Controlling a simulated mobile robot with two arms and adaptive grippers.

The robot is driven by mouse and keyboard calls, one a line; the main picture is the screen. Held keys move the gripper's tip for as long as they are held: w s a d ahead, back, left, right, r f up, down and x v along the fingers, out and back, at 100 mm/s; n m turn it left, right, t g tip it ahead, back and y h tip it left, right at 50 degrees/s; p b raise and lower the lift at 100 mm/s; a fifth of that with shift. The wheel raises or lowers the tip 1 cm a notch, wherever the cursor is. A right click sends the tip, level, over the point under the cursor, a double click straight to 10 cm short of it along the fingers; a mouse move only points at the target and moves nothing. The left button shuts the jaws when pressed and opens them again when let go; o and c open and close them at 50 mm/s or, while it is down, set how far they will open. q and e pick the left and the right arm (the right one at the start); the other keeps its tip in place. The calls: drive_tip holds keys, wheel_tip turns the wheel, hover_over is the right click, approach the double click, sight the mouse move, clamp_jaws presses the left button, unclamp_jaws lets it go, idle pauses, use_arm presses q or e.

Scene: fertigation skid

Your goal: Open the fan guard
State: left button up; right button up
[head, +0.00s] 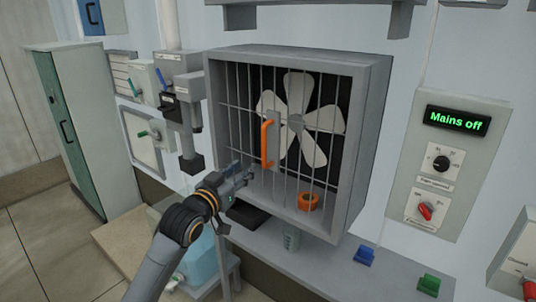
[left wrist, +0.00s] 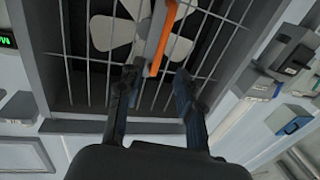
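The fan guard (head: 281,125) is a grille of grey bars across the front of a grey box, and it looks shut. Its upright orange handle (head: 266,144) sits on a grey plate left of the middle. Behind the bars is a white fan (head: 296,122). My left gripper (head: 244,175) is just below and left of the handle, in front of the bars. In the left wrist view, its two dark fingers (left wrist: 158,88) are spread apart with nothing held. The handle (left wrist: 170,45) shows beyond the fingertips there. My right gripper is not in view.
An orange ring (head: 308,201) lies at the bottom of the fan box (head: 365,120). A panel display (head: 457,120) reads "Mains off", with a red switch (head: 426,211) below. Blue (head: 364,256) and green (head: 429,285) pieces lie on the ledge. A grey device (head: 184,95) juts out at left.

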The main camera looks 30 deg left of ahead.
use_arm(q)
drive_tip(key=p, duration=0.2)
approach(263, 148)
drive_tip(key=w, duration=0.3)
drive_tip(key=w+p, duration=0.1)
drive_tip(key=w, duration=0.2)
drive_tip(key=w+a+p, duration=0.1)
drive_tip(key=w, duration=0.2)
drive_tip(key=shift+w+a, duration=0.1)
drive_tip(key=shift+w, duration=0.75)
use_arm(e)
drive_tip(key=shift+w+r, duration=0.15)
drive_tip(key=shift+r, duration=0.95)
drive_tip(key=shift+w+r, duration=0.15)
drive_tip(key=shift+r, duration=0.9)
use_arm(q)
clamp_jaws()
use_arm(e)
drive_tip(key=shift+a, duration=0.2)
use_arm(q)
drive_tip(key=shift+a+f, duration=0.1)
